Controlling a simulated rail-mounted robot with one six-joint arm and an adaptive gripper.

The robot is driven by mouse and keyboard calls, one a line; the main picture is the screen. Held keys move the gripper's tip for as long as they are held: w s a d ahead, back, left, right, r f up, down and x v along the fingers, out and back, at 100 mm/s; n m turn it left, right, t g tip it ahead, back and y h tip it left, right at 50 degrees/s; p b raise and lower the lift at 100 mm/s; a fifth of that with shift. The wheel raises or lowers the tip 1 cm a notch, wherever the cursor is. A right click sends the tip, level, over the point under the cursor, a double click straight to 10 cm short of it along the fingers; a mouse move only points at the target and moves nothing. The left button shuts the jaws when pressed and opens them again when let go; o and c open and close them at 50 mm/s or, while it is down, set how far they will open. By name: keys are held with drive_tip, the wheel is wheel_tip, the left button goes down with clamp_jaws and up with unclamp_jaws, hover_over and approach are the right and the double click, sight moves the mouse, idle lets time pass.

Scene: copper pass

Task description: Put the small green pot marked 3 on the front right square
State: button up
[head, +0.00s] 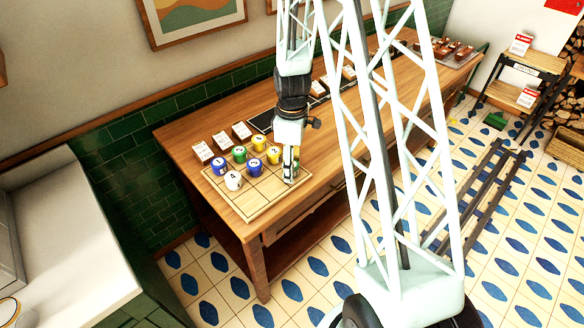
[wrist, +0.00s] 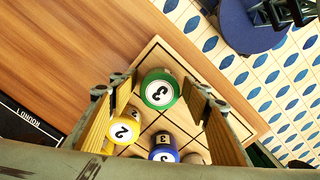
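The small green pot marked 3 (wrist: 160,90) shows in the wrist view near a corner of the square wooden board (wrist: 155,55). It lies between the two fingertips of my gripper (wrist: 161,84), with gaps visible on both sides. The gripper is open. In the head view my gripper (head: 290,172) is low over the right corner of the board (head: 257,205). It largely hides that pot there; only a bit of green shows beside the fingers. Another green pot (head: 239,154) stands among the pots farther left. Whether the pot between the fingers rests on the board is hard to tell.
A yellow pot marked 2 (wrist: 123,131) and a blue pot (wrist: 163,152) stand close by in the wrist view. The board's front squares look clear.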

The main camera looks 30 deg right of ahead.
drive_tip(key=shift+r, duration=0.2)
idle(0.3)
drive_tip(key=shift+r+p, duration=0.35)
drive_tip(key=shift+r, duration=5.6)
drive_tip(key=shift+r, duration=0.1)
drive_tip(key=s+a+r+m+t, duration=0.1)
drive_tip(key=s+a+r, duration=0.3)
drive_tip(key=r, duration=0.4)
drive_tip(key=s+a+r+m, duration=0.2)
drive_tip(key=s+a+r, duration=0.15)
drive_tip(key=r, duration=0.35)
drive_tip(key=s+a+r+m+t, duration=0.1)
drive_tip(key=s+a+r, duration=0.2)
drive_tip(key=s+r, duration=0.35)
drive_tip(key=s+a+r+m+t, duration=0.1)
drive_tip(key=s+r, duration=0.4)
drive_tip(key=s, duration=0.5)
drive_tip(key=s+a+r+m+t, duration=0.1)
drive_tip(key=s+a+r+m, duration=0.3)
drive_tip(key=s, duration=0.5)
drive_tip(key=shift+s+a+r, duration=0.4)
drive_tip(key=shift+a+r, duration=0.25)
drive_tip(key=shift+a, duration=0.4)
